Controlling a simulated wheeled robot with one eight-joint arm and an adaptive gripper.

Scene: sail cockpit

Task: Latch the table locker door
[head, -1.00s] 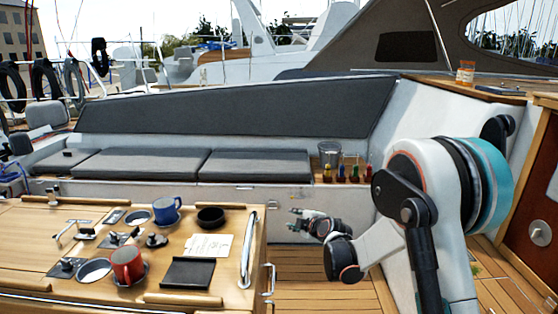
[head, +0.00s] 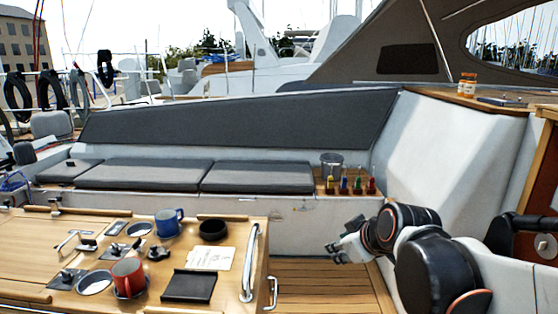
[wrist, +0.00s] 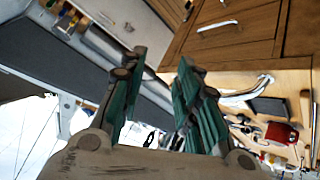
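The wooden end of the cockpit table (wrist: 235,62) shows in the wrist view, with a panel that looks like the locker door (wrist: 245,18) at the top. A pale metal handle (wrist: 217,26) sits on this panel. The panel looks about closed, but I cannot tell whether it is latched. In the head view the table's end face is mostly hidden; a metal handle (head: 272,293) sticks out from it. My gripper (head: 343,248) is in the air to the right of the table, apart from it. Its green-padded fingers (wrist: 160,62) are spread and empty.
The table top (head: 215,225) holds a blue mug (head: 168,222), a red mug (head: 128,277), a black tray (head: 189,287) and a curved grab rail (head: 249,262). The cushioned bench (head: 258,177) runs behind. Slatted floor (head: 325,290) lies clear beside the table.

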